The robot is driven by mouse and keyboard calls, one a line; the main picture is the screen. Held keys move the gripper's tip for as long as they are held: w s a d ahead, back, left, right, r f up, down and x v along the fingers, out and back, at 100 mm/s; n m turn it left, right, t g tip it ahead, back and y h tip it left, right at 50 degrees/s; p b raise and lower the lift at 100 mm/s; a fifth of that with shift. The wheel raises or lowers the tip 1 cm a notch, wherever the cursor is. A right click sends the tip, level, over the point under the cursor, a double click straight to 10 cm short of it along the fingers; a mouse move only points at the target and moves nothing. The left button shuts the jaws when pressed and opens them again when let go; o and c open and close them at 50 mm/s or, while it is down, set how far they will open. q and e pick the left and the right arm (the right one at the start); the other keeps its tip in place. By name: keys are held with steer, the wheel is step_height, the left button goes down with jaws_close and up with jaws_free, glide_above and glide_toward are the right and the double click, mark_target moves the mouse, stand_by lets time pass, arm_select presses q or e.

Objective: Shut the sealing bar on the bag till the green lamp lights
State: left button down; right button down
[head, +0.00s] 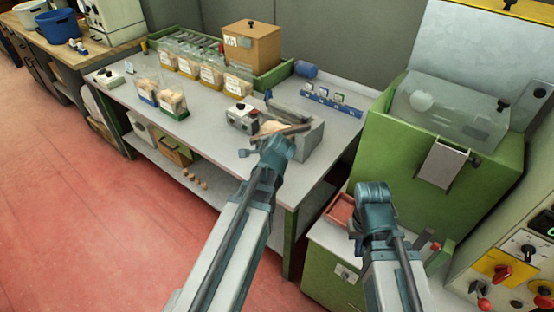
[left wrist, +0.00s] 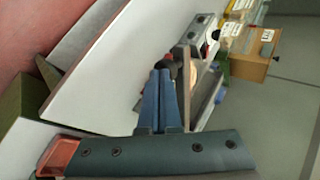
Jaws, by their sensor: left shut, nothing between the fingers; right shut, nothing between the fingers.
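The sealer, a grey block (head: 308,138), stands near the front right of the grey table, with a bag of pale corks (head: 272,127) at it. A dark bar (head: 290,131) lies across the bag, partly hidden by my arm; I cannot tell whether it is fully down. The control box (head: 242,117) beside it shows a red part; I see no green light. My left gripper (left wrist: 163,75) is shut and empty, its tips at a dark round knob by the bar; contact is unclear. My right gripper (head: 374,190) is shut and empty, away from the sealer, its tips largely hidden.
Several filled bags (head: 208,74) stand at the back of the table by a cardboard box (head: 252,44). Two more bags (head: 172,101) stand at the left. A green machine with a clear bin (head: 455,110) stands at the right. A control panel (head: 515,262) is at the lower right.

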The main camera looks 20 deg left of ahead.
arm_select(q)
steer(key=w+a+m+h, duration=0.1)
steer(key=w+a+m, duration=0.1)
steer(key=w+a, duration=0.4)
steer(key=w+a+m+t+h, duration=0.1)
steer(key=w+a, duration=0.5)
steer(key=w, duration=0.6)
steer(key=shift+w+a+m+t+h, duration=0.15)
steer(key=shift+w+m+t+h, duration=0.2)
steer(key=shift+m+h, duration=0.55)
steer(key=shift+s, duration=0.1)
